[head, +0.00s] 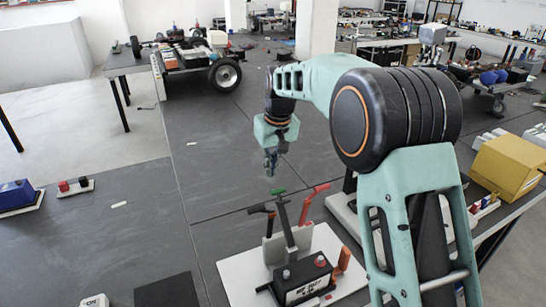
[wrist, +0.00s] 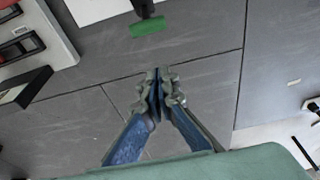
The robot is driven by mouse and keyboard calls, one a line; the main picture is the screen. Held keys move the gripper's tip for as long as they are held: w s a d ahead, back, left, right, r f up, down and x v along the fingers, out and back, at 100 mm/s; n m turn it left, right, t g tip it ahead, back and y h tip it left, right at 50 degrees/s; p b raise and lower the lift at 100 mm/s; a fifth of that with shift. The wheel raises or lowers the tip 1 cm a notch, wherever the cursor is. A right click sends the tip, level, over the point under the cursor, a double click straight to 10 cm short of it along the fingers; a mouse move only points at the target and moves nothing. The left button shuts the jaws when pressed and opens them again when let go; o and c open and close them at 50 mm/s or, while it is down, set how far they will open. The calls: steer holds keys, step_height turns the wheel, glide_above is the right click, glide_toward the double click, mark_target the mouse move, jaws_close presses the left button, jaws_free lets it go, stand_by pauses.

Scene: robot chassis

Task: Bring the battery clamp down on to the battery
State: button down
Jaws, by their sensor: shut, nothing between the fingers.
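The black battery (head: 303,281) with a white label sits on a white plate (head: 232,270) in the head view. Several lever handles rise by it: a dark upright lever (head: 286,225) with a green grip (head: 279,192), a red lever (head: 313,192), a black-topped lever (head: 259,210) and an orange one (head: 342,262). Which of them works the battery clamp I cannot tell for sure; the green-gripped lever is raised. The green grip also shows in the wrist view (wrist: 147,27). My gripper (head: 271,171) is shut and empty, above and behind the green grip, apart from it. Its shut fingers show in the wrist view (wrist: 158,82).
A yellow box (head: 509,165) stands at the right. A blue block (head: 17,195) and a small plate with red and black posts (head: 75,187) lie at the left. A wheeled chassis (head: 190,55) is at the back. The grey tabletop (head: 130,225) is mostly clear left of the plate.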

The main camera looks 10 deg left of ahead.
steer(key=shift+s+d+f+p, duration=0.3)
steer(key=shift+s+d+f, duration=0.7)
steer(key=shift+s+f, duration=0.25)
steer(key=shift+s, duration=0.1)
steer(key=shift+r+b, duration=0.1)
steer(key=shift+b, duration=0.35)
